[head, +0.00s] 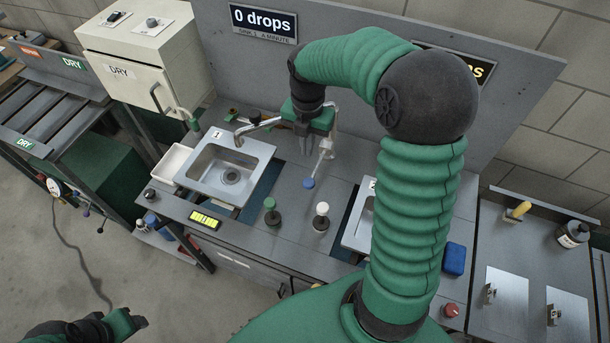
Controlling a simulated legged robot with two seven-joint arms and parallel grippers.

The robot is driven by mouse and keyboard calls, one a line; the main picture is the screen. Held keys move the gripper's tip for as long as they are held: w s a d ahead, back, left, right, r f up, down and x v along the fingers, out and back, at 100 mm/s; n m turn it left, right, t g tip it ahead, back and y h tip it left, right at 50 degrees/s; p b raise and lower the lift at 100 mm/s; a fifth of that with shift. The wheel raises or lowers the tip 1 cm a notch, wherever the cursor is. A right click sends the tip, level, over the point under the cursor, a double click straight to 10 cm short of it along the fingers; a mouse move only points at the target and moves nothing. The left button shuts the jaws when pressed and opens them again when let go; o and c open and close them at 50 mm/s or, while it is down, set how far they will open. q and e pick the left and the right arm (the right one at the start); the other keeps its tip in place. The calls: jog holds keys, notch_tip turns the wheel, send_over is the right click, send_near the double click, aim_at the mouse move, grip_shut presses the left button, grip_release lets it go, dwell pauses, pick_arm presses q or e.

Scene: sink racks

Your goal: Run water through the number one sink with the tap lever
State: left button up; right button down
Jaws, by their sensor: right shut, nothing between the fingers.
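The number one sink (203,178) is a steel basin with a "1" tag, left of centre on the grey bench; no water shows in it. Its curved tap spout (262,125) reaches over the basin from the right. A steel lever with a blue tip (309,183) slants down beside the tap, right of the sink. My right gripper (304,146) is shut and empty, pointing down between the spout and this lever. It hides part of the tap body, and I cannot tell whether it touches the lever. My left gripper (140,322) is low at the left, its fingers unclear.
A "0 drops" sign (263,22) hangs on the back panel. A second sink (357,226) is partly behind my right arm. A cream "DRY" box (125,75) stands back left.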

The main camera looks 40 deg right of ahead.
aim_at(307, 185)
notch_tip(307, 185, down, 14)
jog(key=shift+d+r+p, duration=0.1)
jog(key=shift+d+p, duration=0.05)
jog(key=shift+p, duration=0.55)
jog(key=shift+d+f, duration=0.15)
jog(key=shift+f, duration=0.05)
jog(key=shift+t+h, duration=0.4)
jog(key=shift+h, duration=0.5)
jog(key=f+b, duration=0.2)
jog(key=b, duration=0.1)
jog(key=f+b, duration=0.2)
jog(key=shift+s+a+b, duration=0.2)
jog(key=shift+a+b, duration=0.2)
jog(key=shift+s+a+f, duration=0.15)
jog(key=shift+a+f, duration=0.1)
jog(key=shift+f, duration=0.6)
jog(key=shift+f+h, duration=0.3)
jog(key=shift+f, duration=0.05)
jog(key=shift+s+a, duration=0.15)
jog(key=shift+f, duration=0.1)
